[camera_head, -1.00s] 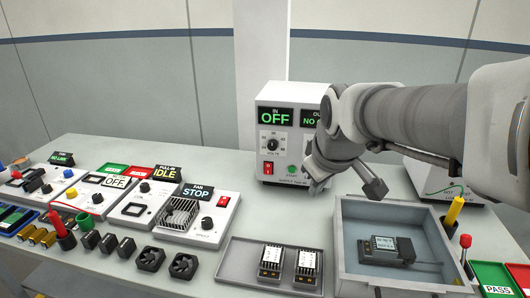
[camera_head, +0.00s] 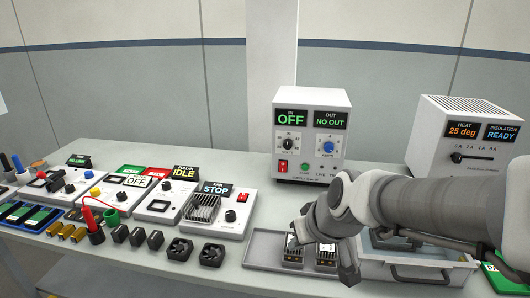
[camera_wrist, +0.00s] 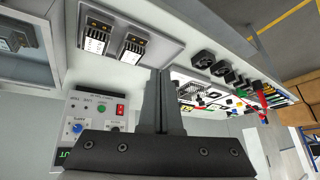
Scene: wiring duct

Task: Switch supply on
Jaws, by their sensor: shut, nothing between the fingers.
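The supply (camera_head: 330,100) is a white box at the back of the bench. Its IN display reads OFF and its OUT display reads NO OUT. A red rocker switch (camera_head: 283,167) sits at the lower left of its front, below a dark knob. In the wrist view the supply appears upside down, with the red switch (camera_wrist: 120,110) in sight left of the fingers. My gripper (camera_head: 348,272) is shut and empty, low over the front tray and apart from the supply. Its closed fingers (camera_wrist: 160,74) also show in the wrist view.
A grey tray (camera_head: 258,250) with two small modules lies below my arm. A grey bin (camera_head: 455,270) is at right, partly behind my arm. A heat and insulation tester (camera_head: 430,130) stands back right. Fan, relay and other panels (camera_head: 215,222) fill the left; bench before the supply is partly clear.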

